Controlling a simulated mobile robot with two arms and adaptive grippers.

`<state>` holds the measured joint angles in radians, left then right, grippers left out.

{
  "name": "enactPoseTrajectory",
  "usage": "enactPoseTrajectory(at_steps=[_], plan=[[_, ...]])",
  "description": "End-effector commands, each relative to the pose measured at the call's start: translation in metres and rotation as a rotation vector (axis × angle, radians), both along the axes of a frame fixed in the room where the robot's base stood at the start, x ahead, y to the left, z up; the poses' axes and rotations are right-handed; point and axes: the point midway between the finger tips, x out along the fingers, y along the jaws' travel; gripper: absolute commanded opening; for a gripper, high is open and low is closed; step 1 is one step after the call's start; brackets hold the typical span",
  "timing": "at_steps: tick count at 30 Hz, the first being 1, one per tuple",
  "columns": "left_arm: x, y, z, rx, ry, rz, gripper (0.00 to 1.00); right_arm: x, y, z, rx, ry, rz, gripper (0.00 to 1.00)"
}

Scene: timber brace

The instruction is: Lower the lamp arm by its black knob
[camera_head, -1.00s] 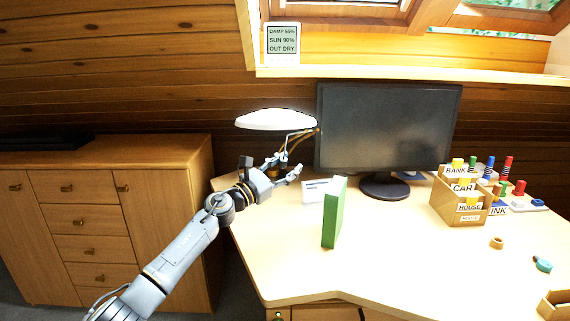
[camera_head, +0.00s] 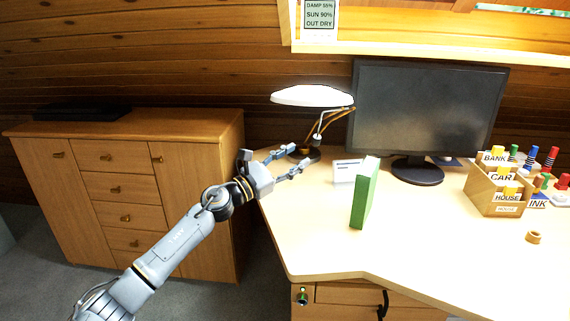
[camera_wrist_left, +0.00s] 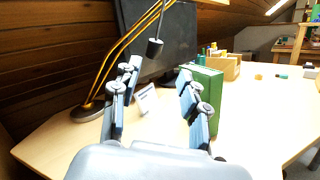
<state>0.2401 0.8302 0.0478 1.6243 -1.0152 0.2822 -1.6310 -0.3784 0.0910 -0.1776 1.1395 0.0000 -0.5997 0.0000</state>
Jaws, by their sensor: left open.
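The desk lamp has a white shade (camera_head: 312,96), brass-coloured arm rods and a dark round base (camera_head: 304,154) at the desk's back left. A black knob (camera_head: 317,137) hangs on a thin rod below the shade. In the left wrist view the black knob (camera_wrist_left: 155,47) shows ahead of the fingers, between them in the picture and above their tips. My left gripper (camera_head: 297,159) is open and empty, in front of the lamp; its two fingers also show in the left wrist view (camera_wrist_left: 158,88). The knob is apart from both fingers. My right gripper is not in view.
A green book (camera_head: 364,195) stands upright on the desk, right of my left gripper. A small white card (camera_head: 346,171) is behind it. A monitor (camera_head: 428,112) stands at the back. A wooden cabinet (camera_head: 128,155) is left. The desk's front middle (camera_head: 340,250) is clear.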

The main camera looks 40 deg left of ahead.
Motion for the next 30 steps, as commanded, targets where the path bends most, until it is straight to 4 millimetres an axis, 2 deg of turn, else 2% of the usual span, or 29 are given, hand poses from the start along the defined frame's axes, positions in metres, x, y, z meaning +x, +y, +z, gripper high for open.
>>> enactPoseTrajectory(at_steps=[3,9,30], plan=[[-0.015,0.003,-0.005,0.001,0.002,-0.001,0.44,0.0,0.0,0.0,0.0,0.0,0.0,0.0],[-0.025,0.007,-0.006,0.002,0.0,-0.001,0.44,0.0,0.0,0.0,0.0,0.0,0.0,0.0],[-0.026,0.007,-0.006,0.002,0.0,-0.002,0.44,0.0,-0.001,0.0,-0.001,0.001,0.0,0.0]])
